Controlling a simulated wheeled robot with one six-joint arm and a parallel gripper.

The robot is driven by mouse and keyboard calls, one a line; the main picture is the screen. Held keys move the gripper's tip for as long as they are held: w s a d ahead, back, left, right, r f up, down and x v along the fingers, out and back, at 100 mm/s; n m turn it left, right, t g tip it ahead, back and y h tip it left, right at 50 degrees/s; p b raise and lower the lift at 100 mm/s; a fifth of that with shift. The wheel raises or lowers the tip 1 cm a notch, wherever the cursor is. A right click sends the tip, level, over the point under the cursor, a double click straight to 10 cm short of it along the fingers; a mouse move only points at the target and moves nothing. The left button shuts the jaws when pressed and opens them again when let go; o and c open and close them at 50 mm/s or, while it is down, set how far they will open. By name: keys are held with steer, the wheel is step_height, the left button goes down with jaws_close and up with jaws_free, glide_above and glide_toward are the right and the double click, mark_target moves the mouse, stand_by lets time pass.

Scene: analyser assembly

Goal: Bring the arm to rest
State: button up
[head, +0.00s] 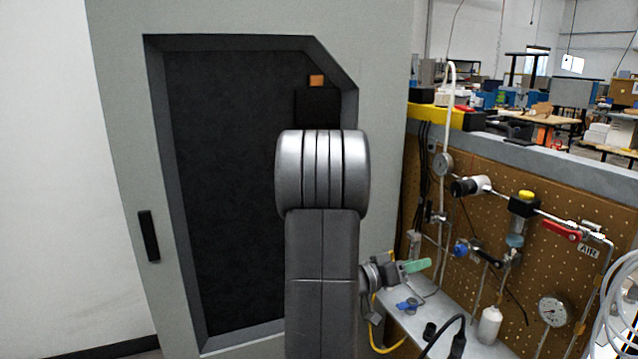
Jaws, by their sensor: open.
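My arm (322,255) stands upright in the middle of the head view, with a rounded grey joint at its top and a straight link running down out of the picture. I cannot tell whether the round part belongs to my arm.
Behind the arm is a grey cabinet (120,120) with a dark recessed panel (225,180). At right, a brown pegboard (515,245) carries pipes, gauges and a red-handled valve (562,231). A shelf (440,312) below holds a white bottle (490,325) and a blue piece (407,305).

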steer(key=p+x, duration=0.1)
steer(key=x, duration=1.3)
steer(key=shift+s, duration=0.1)
steer(key=shift+d+f+b, duration=0.1)
steer(key=shift+f+b, duration=0.2)
steer(key=shift+b, duration=0.45)
steer(key=shift+r+m+b, duration=0.1)
steer(key=shift+m+b, duration=0.5)
steer(key=shift+b, duration=0.2)
steer(key=m+b, duration=0.2)
steer(key=b, duration=0.3)
steer(key=m+b, duration=0.2)
steer(key=b, duration=0.3)
steer(key=shift+b, duration=0.4)
steer(key=shift+a+r+m, duration=0.1)
steer(key=shift+a+m, duration=0.2)
steer(key=shift+a, duration=0.1)
steer(key=p, duration=0.1)
glide_toward(457, 253)
steer(key=v, duration=0.4)
steer(key=shift+a+r, duration=0.15)
steer(key=shift+a, duration=0.05)
